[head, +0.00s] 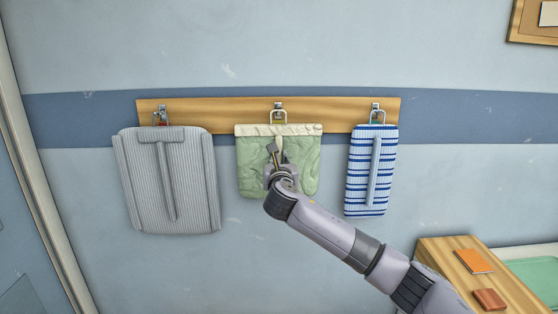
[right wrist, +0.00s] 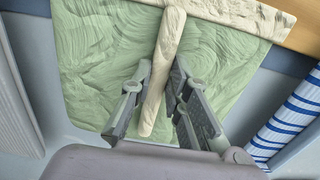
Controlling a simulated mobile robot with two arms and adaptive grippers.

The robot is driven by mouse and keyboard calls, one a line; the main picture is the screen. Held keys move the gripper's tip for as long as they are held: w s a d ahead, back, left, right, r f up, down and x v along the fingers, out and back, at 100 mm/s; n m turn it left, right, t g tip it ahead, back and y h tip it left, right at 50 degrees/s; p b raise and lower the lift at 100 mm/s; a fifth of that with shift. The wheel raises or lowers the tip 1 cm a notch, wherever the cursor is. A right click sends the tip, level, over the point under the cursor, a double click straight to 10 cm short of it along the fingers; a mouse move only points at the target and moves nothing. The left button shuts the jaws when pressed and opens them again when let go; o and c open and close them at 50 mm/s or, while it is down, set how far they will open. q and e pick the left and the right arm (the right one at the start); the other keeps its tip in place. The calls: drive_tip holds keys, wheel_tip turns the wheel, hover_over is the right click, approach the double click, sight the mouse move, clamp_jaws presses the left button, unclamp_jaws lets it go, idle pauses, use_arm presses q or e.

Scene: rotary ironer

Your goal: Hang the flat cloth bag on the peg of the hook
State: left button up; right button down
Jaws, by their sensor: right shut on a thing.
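The flat green cloth bag (head: 304,164) with a cream top band is upright against the wall at the middle of the wooden rail, and it fills much of the right wrist view (right wrist: 100,60). Its cream loop (head: 287,117) reaches up to the middle metal hook (head: 278,105); whether the loop is over the peg or only in front of it I cannot tell. My right gripper (head: 275,152) is in front of the bag, shut on the cream strip (right wrist: 160,70) on its front, with one finger on each side. My left gripper is not in view.
A grey striped bag (head: 190,190) hangs at the left of the wooden rail (head: 220,112), and a blue-and-white striped bag (head: 360,180) hangs close by on the right. A wooden surface (head: 450,258) with an orange notebook (head: 472,261) stands at the lower right.

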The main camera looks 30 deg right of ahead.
drive_tip(key=shift+f, duration=0.15)
drive_tip(key=c, duration=1.4)
unclamp_jaws()
drive_tip(key=shift+c, duration=0.2)
